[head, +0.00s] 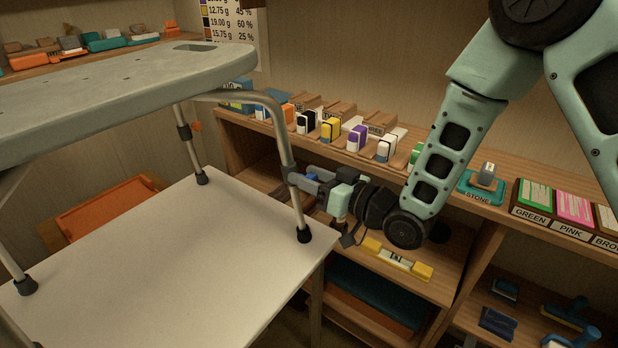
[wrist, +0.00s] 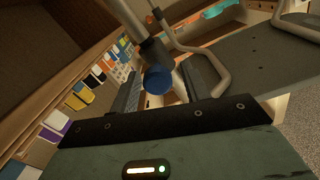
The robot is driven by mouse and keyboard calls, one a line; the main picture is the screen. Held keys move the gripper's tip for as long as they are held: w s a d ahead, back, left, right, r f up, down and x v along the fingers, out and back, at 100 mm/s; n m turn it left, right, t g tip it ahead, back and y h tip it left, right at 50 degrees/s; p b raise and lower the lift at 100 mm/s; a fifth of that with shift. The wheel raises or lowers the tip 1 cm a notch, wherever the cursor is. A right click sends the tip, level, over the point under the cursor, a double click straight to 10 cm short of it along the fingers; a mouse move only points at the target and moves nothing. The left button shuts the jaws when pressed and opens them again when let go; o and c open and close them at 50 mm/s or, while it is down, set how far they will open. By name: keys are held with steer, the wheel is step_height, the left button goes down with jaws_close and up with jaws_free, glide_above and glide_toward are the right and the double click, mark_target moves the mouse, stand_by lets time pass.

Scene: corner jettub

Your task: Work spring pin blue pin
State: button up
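A grey shower bench (head: 120,85) with tubular metal legs stands on a white table (head: 150,260). My gripper (head: 304,180) is at the near right leg (head: 286,150), reaching it from the right. In the wrist view a round blue pin (wrist: 157,80) faces the camera, on a dark collar (wrist: 153,50) around a metal leg tube. The two dark fingers stand apart, one on each side of the pin. The gripper looks open, with narrow gaps beside the pin; contact is not visible. In the head view the pin is hidden or too small to tell.
A wooden shelf (head: 455,200) with coloured blocks runs behind my arm. A yellow level-like tool (head: 397,260) lies on the lower shelf below my gripper. Green and pink card boxes (head: 573,210) stand at right. An orange tray (head: 105,208) is behind the table.

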stand_by(0.4)
steer(key=shift+s+d, duration=0.2)
steer(key=shift+d, duration=0.1)
steer(key=p+v, duration=0.7)
steer(key=v, duration=0.9)
steer(key=shift+s+d, duration=0.25)
steer(key=shift+s, duration=0.05)
